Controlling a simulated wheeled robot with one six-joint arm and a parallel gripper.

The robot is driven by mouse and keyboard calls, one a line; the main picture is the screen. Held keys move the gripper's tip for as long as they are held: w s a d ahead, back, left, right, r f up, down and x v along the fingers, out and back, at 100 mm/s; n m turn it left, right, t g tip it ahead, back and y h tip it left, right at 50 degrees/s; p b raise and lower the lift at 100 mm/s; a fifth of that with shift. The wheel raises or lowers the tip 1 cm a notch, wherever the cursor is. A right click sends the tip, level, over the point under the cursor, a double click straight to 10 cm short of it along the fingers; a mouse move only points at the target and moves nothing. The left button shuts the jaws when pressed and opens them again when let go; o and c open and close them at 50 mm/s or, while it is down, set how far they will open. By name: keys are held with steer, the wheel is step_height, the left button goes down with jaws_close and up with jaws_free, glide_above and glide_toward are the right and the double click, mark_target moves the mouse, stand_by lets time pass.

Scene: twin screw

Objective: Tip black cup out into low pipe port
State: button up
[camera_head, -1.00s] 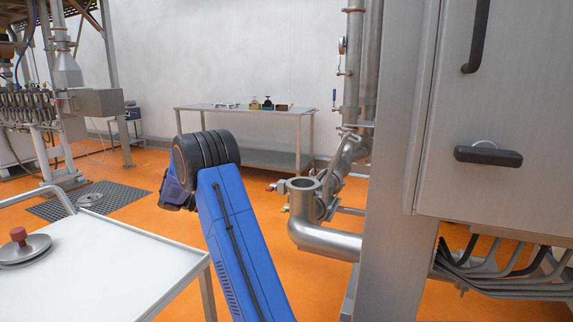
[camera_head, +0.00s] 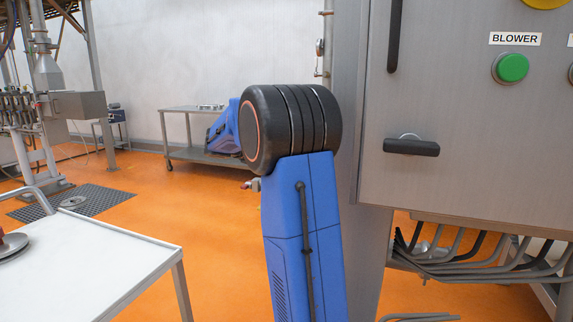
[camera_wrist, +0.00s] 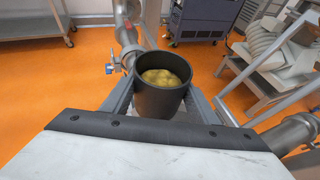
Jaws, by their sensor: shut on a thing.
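The black cup (camera_wrist: 160,103) is in the wrist view, with a lumpy yellowish filling (camera_wrist: 161,79) inside. My gripper (camera_wrist: 162,88) is shut on the cup, one grey finger on each side. The cup's mouth faces up toward the wrist camera. The open upright pipe port is not visible in the head view, where my blue arm covers that area. A steel pipe (camera_wrist: 288,134) shows at the right of the wrist view, but I cannot tell whether it leads to the port. My gripper and the cup do not show in the head view.
A steel cabinet (camera_head: 470,130) with a green button stands at right, with cables (camera_head: 480,262) below. A white-topped table (camera_head: 85,255) is at lower left. A steel table (camera_head: 185,155) stands at the back.

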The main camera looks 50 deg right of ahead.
steer(key=shift+s+a+f, duration=0.15)
steer(key=shift+s+a, duration=0.05)
steer(key=shift+a, duration=0.35)
steer(key=shift+s+a+f, duration=0.1)
steer(key=shift+s+a, duration=0.1)
steer(key=shift+a, duration=0.3)
steer(key=m, duration=0.1)
steer(key=w+r+m+t, duration=0.1)
steer(key=shift+a+r+m+t, duration=0.1)
steer(key=shift+a+m+t, duration=0.2)
steer(key=shift+m, duration=0.1)
steer(key=shift+w+r+m+t+h, duration=0.2)
steer(key=shift+m+t+h, duration=0.2)
steer(key=shift+m+h, duration=0.15)
steer(key=shift+a+r+m+t+h, duration=0.2)
steer(key=shift+m+t, duration=0.3)
steer(key=shift+m, duration=0.45)
steer(key=shift+m+t+h, duration=0.3)
steer(key=shift+m+h, duration=0.05)
steer(key=shift+m, duration=0.55)
steer(key=shift+s+f+m+t+h, duration=0.2)
steer(key=shift+m+t+h, duration=0.15)
steer(key=shift+m, duration=0.55)
steer(key=shift+f+m+h, duration=0.15)
steer(key=shift+m+h, duration=0.1)
steer(key=shift+m, duration=0.25)
steer(key=shift+s+f+m, duration=0.1)
steer(key=shift+s+m, duration=0.05)
steer(key=shift+m, duration=0.25)
